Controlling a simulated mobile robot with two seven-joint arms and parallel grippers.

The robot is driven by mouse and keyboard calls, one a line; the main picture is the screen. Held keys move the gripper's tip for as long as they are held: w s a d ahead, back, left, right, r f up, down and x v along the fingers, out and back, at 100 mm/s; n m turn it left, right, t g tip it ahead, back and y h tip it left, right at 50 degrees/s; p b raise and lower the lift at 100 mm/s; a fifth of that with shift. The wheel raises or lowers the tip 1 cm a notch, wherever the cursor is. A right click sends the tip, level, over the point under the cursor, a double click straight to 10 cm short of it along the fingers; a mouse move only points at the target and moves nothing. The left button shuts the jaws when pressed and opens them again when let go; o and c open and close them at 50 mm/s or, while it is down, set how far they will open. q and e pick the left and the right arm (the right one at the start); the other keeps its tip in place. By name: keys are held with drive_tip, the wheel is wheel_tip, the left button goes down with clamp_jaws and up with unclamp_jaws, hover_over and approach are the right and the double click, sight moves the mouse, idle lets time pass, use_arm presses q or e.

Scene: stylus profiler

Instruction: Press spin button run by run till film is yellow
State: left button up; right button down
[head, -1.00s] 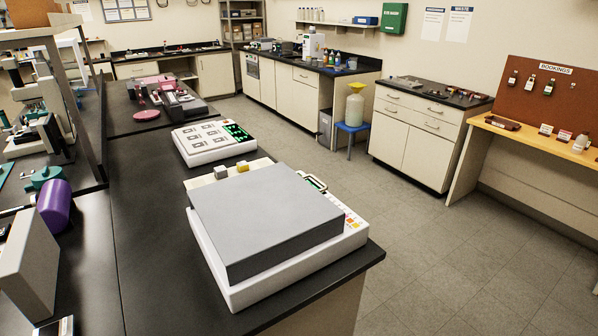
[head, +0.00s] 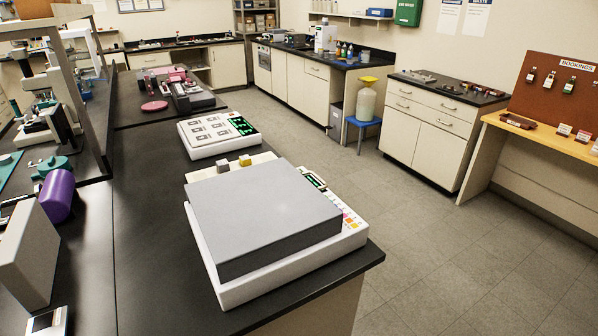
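I cannot pick out the spin button or the film with certainty. A white instrument (head: 285,285) with a large grey lid (head: 262,210) stands near on the black bench. A row of small coloured buttons (head: 350,219) runs along its right edge, with a small display (head: 314,179) at the back right; their labels are too small to read. Behind it a white unit (head: 212,151) has several marked pads and a lit green display (head: 242,126). Farther back are a dark and pink device (head: 188,90) and a pink disc (head: 154,106). Neither of my grippers shows.
A grey block (head: 220,166) and a yellow block (head: 245,160) sit behind the grey lid. A purple cylinder (head: 57,195) and a pale box (head: 28,255) lie at left. Open floor (head: 430,230) lies right of the bench. A cabinet (head: 436,130) and a bookings board (head: 560,85) stand beyond.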

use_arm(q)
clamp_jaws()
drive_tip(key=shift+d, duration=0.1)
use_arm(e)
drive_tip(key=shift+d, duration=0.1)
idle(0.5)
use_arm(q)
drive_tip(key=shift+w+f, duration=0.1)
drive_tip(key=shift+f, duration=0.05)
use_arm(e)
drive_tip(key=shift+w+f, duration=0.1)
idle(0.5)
